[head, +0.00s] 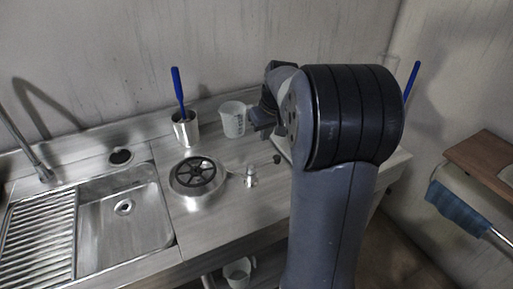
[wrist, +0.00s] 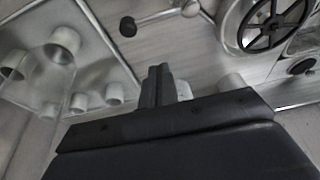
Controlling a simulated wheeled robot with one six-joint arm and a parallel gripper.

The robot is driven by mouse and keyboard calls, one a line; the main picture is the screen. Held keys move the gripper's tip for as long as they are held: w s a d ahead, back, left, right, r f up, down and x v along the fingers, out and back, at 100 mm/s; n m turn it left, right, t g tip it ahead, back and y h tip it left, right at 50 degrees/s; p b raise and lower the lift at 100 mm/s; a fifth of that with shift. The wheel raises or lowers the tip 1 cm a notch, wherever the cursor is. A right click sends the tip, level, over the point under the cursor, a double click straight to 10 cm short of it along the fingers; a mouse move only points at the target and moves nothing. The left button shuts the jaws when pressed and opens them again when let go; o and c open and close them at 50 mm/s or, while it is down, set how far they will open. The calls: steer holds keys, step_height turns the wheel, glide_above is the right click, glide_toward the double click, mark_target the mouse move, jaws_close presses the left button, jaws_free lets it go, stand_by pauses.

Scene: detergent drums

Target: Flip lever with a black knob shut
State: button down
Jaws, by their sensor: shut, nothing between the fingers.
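The lever shows in the wrist view as a thin metal rod (wrist: 158,16) running from a metal valve body at the top edge to a round black knob (wrist: 128,26). In the head view the small metal valve (head: 250,177) stands on the counter, with the black knob (head: 277,159) to its right, near my arm. My gripper (wrist: 159,72) has its two fingers together and empty. The fingertips are apart from the knob, below and right of it in the wrist view. In the head view my gripper (head: 262,117) is partly hidden by my arm, near the white measuring cup.
A metal drum top with a black handwheel (head: 196,175) is left of the valve. A metal cup (head: 186,130) with a blue-handled tool and a white measuring cup (head: 233,119) stand behind. A sink (head: 122,215) is at left.

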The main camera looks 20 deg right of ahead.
mark_target(264, 164)
steer(key=shift+w+d+r, duration=0.1)
steer(key=shift+w, duration=0.25)
steer(key=x, duration=0.9)
steer(key=shift+f, duration=0.25)
steer(key=shift+s+f+p, duration=0.1)
steer(key=shift+s+p, duration=0.1)
steer(key=shift+p, duration=0.25)
steer(key=shift+s+d+r, duration=0.1)
steer(key=shift+s+r, duration=0.05)
steer(key=shift+s, duration=0.7)
steer(key=shift+s+r, duration=0.15)
steer(key=shift+s, duration=0.7)
